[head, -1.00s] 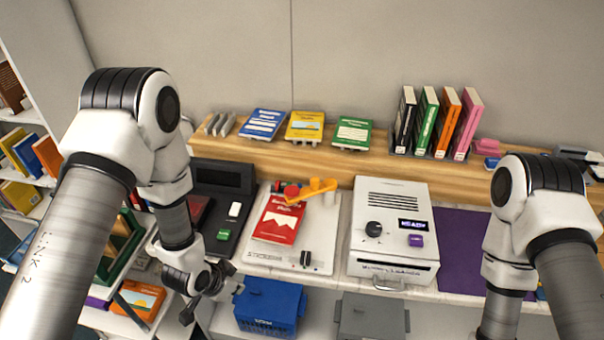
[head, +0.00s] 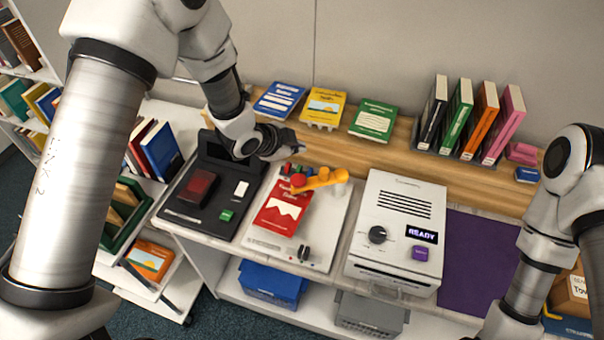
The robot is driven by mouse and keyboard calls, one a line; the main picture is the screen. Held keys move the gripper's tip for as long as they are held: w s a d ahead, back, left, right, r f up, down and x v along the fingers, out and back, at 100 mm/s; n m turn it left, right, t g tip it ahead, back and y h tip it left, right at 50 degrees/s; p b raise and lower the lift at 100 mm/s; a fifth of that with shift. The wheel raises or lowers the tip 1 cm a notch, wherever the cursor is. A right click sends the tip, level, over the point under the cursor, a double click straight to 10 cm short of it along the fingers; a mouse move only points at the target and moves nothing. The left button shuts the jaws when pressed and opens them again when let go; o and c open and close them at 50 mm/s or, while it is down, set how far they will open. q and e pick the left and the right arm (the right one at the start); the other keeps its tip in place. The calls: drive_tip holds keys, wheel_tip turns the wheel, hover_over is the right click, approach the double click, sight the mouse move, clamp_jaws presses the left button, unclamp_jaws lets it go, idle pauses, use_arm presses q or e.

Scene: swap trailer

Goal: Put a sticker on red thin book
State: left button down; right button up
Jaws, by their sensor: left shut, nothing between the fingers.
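The red thin book (head: 283,209) lies flat on the white sticker device (head: 322,228), a white label shape on its cover. An orange arm with a red knob (head: 319,180) reaches over the book's far edge. My left gripper (head: 296,148) is shut and empty. It is in the air near the back left corner of the device, apart from the book. My right gripper is out of view; only my right arm shows at the right edge.
A black scanner-like unit (head: 217,192) stands left of the device. A white machine reading "READY" (head: 400,229) stands right of it, beside a bare purple mat (head: 478,259). Books stand and lie on the wooden shelf (head: 390,154) behind. Blue (head: 270,285) and grey bins (head: 370,314) are below.

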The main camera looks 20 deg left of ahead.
sight(297, 181)
use_arm(q)
wheel_tip(297, 181, down, 9)
drive_tip(key=b, duration=0.7)
drive_tip(key=shift+s+r, duration=0.1)
idle(1.1)
drive_tip(key=shift+f, duration=0.45)
